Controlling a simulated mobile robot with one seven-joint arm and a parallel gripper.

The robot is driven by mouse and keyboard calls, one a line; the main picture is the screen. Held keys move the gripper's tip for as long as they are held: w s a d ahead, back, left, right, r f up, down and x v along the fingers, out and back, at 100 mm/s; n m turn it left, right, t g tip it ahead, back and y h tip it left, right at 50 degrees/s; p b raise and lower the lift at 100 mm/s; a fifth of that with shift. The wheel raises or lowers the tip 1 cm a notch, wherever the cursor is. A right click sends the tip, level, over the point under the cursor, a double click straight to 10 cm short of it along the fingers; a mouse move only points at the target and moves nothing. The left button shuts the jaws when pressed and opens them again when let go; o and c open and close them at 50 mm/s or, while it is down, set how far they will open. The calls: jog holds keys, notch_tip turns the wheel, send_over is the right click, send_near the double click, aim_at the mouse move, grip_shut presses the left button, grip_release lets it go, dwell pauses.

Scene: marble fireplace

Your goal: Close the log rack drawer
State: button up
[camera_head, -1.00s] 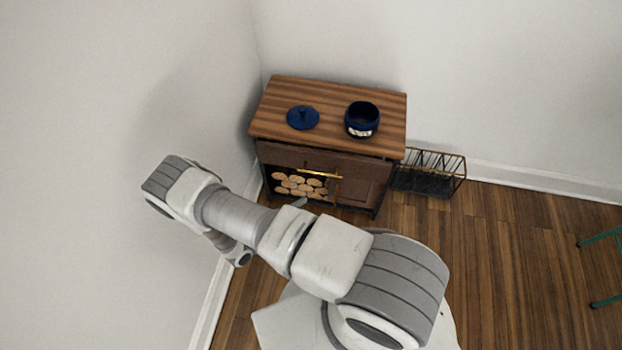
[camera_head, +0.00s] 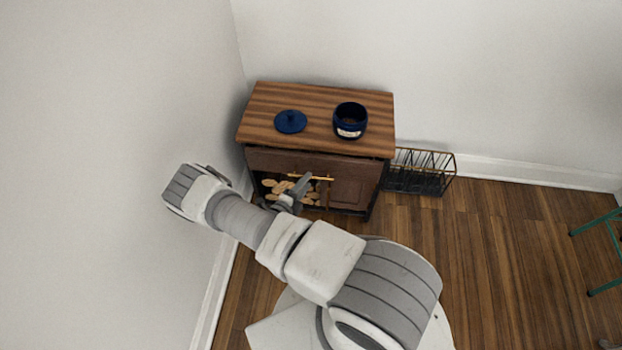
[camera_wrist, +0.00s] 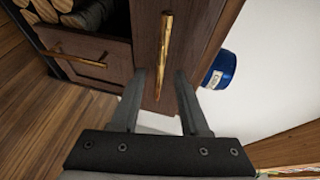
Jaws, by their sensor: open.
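The log rack (camera_head: 375,145) is a dark wooden cabinet with a striped top. Its drawer front (camera_head: 270,158) runs along the upper front, with a dark gap under the top; how far it stands out is hard to tell. The drawer's brass bar handle (camera_head: 311,177) shows lengthwise in the wrist view (camera_wrist: 165,50). My gripper (camera_head: 300,187) is just in front of the drawer, partly hidden by my arm. In the wrist view my gripper (camera_wrist: 160,74) is open and empty, its fingertips close to the drawer front, near one end of the handle.
Cut logs (camera_head: 277,187) lie below the drawer, beside a panelled door (camera_head: 350,193). A blue pot (camera_head: 350,121) and blue lid (camera_head: 291,121) are on top. A wire rack (camera_head: 420,172) stands to the right.

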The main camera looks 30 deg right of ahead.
jog(key=shift+b+x, duration=0.3)
jog(key=shift+x, duration=1.55)
grip_shut()
